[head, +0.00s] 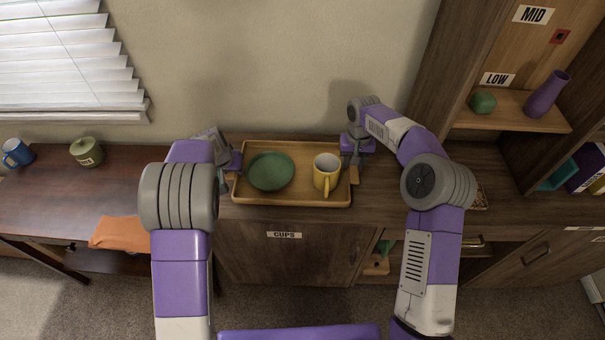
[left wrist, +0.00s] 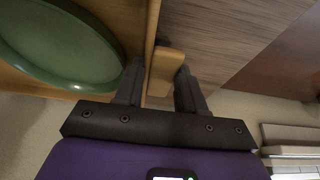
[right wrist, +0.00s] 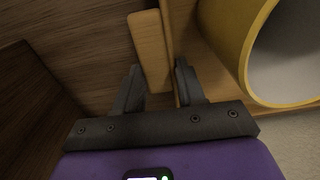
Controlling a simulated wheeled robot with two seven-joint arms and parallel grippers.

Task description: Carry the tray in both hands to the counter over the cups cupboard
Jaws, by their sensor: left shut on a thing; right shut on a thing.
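The wooden tray (head: 300,199) is at the counter above the cupboard labelled CUPS (head: 284,235); I cannot tell whether it touches the counter top. A green plate (head: 271,171) lies on its left part and a yellow mug (head: 326,174) stands upright on its right part. My left gripper (head: 236,174) is shut on the tray's left handle, which shows between the fingers in the left wrist view (left wrist: 166,72). My right gripper (head: 353,168) is shut on the right handle, which shows in the right wrist view (right wrist: 149,52). My left forearm partly hides the counter's left end.
At right, a shelf labelled LOW (head: 497,79) holds a purple vase (head: 547,94) and a green object (head: 483,102). The wall is close behind the tray.

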